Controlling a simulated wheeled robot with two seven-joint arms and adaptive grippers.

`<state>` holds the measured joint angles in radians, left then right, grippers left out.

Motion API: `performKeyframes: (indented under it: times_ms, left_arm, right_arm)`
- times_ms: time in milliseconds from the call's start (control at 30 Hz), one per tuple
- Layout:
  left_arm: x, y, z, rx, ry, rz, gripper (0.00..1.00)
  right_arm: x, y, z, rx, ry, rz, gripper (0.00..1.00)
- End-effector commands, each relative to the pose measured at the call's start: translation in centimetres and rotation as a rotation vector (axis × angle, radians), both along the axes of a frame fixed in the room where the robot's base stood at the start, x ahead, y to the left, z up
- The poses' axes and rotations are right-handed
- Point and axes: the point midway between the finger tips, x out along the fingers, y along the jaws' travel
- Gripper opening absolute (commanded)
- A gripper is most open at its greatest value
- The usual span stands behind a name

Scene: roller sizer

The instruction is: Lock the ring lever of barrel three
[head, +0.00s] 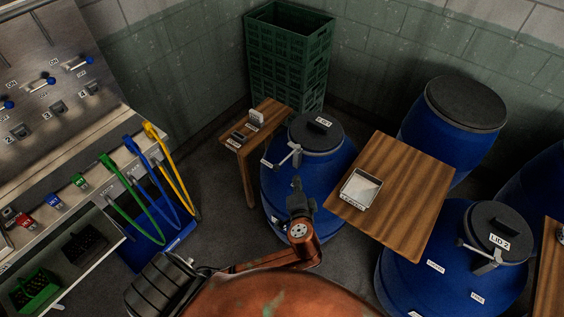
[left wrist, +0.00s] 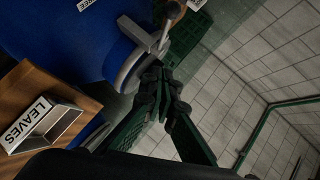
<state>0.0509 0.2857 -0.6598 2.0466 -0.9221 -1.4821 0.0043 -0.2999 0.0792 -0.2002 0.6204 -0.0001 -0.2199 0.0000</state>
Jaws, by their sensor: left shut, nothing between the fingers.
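A blue barrel (head: 281,193) with a dark lid (head: 316,132) stands at the centre of the head view. In the left wrist view a label partly cut off on this blue barrel (left wrist: 60,30) seems to end in "REE". Its metal ring lever (head: 288,156) sticks out from the lid rim toward the left; it also shows in the left wrist view (left wrist: 147,40). My left gripper (head: 297,184) is shut and empty. It is in front of the barrel, close to the lever in the left wrist view; contact cannot be told. My right gripper is not in view.
A wooden table (head: 408,190) with a metal tray (head: 361,189) stands right of the barrel, a small wooden table (head: 262,128) left. Green crates (head: 290,60) are behind. A second barrel (head: 425,277) labelled LID 2 is at lower right. A hose panel (head: 80,170) fills the left.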

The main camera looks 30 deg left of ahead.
Motion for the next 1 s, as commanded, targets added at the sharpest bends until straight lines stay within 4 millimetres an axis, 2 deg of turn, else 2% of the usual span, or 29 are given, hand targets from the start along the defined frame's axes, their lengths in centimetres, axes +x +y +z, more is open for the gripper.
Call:
performKeyframes:
  times_ms: [267, 433, 567, 900, 1000]
  left_arm:
    - [0.0, 0.0, 0.0, 0.0, 0.0, 0.0, 0.0]
    - [0.8, 0.3, -0.3, 0.003, -0.001, -0.002, 0.0]
    - [2.3, 1.4, -0.9, 0.005, -0.001, -0.002, 0.0]
    - [7.9, 4.9, -3.3, 0.004, -0.001, -0.003, 0.0]
    - [8.2, 6.4, -4.2, 0.004, 0.003, -0.002, 0.0]
  right_arm:
    - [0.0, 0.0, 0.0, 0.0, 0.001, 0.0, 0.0]
    - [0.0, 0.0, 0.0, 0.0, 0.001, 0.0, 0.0]
    - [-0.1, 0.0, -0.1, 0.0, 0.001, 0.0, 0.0]
    - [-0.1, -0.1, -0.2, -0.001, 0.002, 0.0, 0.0]
    - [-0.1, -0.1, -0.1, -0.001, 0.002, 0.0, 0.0]
